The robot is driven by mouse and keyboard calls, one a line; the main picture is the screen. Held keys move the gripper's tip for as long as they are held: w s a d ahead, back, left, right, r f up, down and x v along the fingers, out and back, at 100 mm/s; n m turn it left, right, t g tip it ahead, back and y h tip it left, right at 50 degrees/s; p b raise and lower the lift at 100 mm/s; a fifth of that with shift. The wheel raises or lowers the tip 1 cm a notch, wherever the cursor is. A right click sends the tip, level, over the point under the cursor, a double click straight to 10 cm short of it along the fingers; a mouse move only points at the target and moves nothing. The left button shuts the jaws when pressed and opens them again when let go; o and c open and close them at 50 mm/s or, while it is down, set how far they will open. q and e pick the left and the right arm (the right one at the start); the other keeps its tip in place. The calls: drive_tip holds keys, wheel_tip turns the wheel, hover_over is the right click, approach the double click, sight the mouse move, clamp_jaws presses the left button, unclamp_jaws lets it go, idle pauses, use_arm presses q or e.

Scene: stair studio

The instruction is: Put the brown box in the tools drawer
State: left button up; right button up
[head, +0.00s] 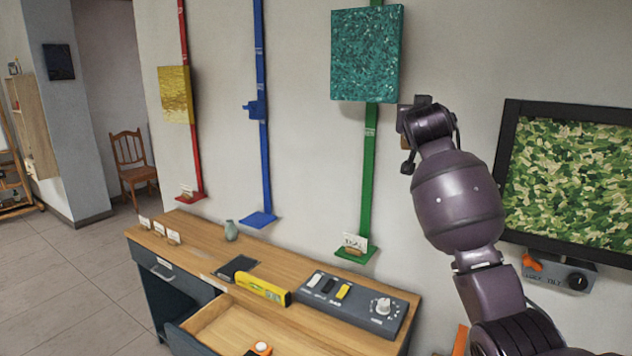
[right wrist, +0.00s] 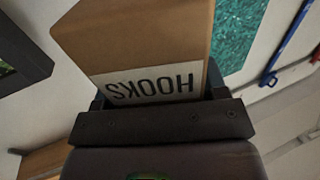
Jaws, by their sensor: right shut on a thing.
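The brown box (right wrist: 140,35) has a white label reading HOOKS, upside down in the right wrist view. My right gripper (right wrist: 158,98) is shut on it, with the fingers along its sides. In the head view my right gripper (head: 410,135) is raised in front of the wall, above the desk's right end; the box is mostly hidden there. An open drawer (head: 202,317) pulls out of the desk front, with an orange and white item (head: 259,349) in it. I cannot read which drawer is for tools. My left gripper is not in view.
The wooden desk (head: 195,237) carries a yellow level (head: 263,288), a dark flat object (head: 237,267), a small vase (head: 231,230) and a grey control panel (head: 358,306). A teal panel (head: 366,55) hangs on the green rail; a framed camouflage picture (head: 570,175) is at right.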

drive_tip(key=s+a+f+n+y, duration=0.1)
drive_tip(key=s+f, duration=0.3)
drive_tip(key=f, duration=0.5)
drive_tip(key=s+f+y, duration=0.1)
drive_tip(key=s+f, duration=0.3)
drive_tip(key=f, duration=0.5)
drive_tip(key=s+a+f+n+y, duration=0.1)
drive_tip(key=s+f, duration=0.3)
drive_tip(key=f, duration=0.4)
drive_tip(key=s+f, duration=0.6)
drive_tip(key=s, duration=0.3)
drive_tip(key=s+f+b, duration=0.1)
drive_tip(key=s+f, duration=0.5)
drive_tip(key=s, duration=0.4)
drive_tip(key=shift+s+d+y, duration=0.2)
drive_tip(key=shift+d+y, duration=0.15)
drive_tip(key=shift+y, duration=0.05)
drive_tip(key=shift+w+a+f, duration=0.1)
drive_tip(key=shift+a, duration=0.05)
